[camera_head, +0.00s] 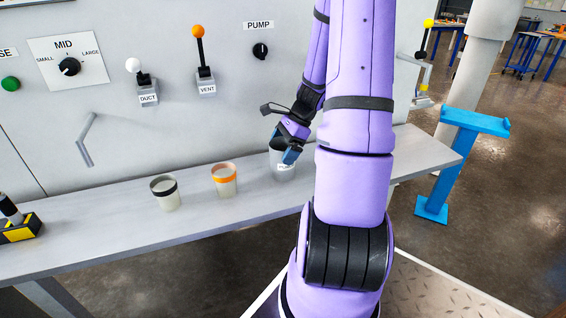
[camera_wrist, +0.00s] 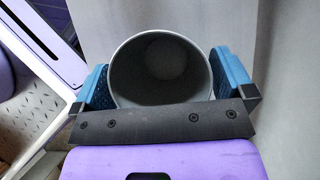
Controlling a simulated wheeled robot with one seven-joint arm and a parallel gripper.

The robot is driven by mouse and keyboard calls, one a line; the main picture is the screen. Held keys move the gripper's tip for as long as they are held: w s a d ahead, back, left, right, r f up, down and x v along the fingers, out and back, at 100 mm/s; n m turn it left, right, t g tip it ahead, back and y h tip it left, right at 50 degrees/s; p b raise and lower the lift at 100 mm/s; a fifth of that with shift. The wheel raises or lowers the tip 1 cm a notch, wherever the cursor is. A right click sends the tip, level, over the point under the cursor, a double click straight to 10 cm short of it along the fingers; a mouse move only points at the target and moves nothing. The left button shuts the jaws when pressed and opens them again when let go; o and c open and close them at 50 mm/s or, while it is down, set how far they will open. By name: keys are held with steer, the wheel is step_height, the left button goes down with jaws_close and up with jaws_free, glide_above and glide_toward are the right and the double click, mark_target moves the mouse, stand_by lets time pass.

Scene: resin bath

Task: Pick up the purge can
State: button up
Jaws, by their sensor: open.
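The purge can (camera_head: 283,173) is a grey can with a white label, partly covered by my gripper, standing on the shelf under the panel. The label's text is too small to read surely. My gripper (camera_head: 289,150) is at the can's upper part. In the wrist view the can (camera_wrist: 160,70) shows its round open mouth, and it looks empty. The blue finger pads of my gripper (camera_wrist: 164,82) stand on either side of the can, open around it. Whether either pad touches the wall I cannot tell.
On the shelf (camera_head: 110,235) left of the can stand a cup with an orange band (camera_head: 225,184) and a cup with a black band (camera_head: 166,196). The panel behind holds a lever marked VENT (camera_head: 205,80) and a PUMP knob (camera_head: 260,51). A blue stand (camera_head: 455,165) is at right.

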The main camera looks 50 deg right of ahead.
steer(key=shift+c, duration=0.5)
steer(key=c, duration=1.1)
steer(key=shift+o, duration=0.2)
